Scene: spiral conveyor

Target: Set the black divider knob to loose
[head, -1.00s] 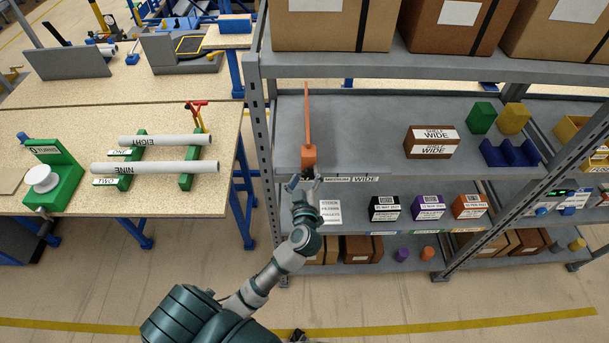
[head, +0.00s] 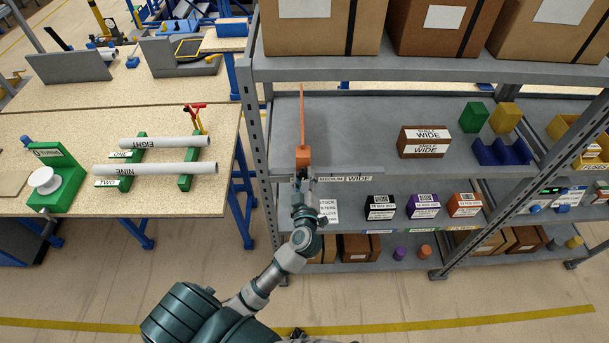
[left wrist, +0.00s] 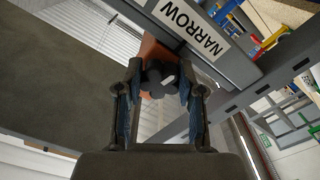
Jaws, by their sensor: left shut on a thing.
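The orange divider (head: 302,120) stands on the upper shelf, with an orange block (head: 303,156) at its front end by the shelf edge. In the left wrist view, the black divider knob (left wrist: 158,80) sits in front of the orange block (left wrist: 153,53) and has a pale mark on its face. My left gripper (left wrist: 161,75) is shut on the knob, one finger on each side. In the head view my left gripper (head: 302,183) hides the knob. The right gripper does not show.
The shelf edge has MEDIUM (head: 331,179) and WIDE (head: 359,178) labels; a NARROW label (left wrist: 197,27) shows in the wrist view. A SHELF WIDE box (head: 424,148) stands right of the divider. Smaller boxes (head: 381,207) sit below. A workbench (head: 60,125) lies left.

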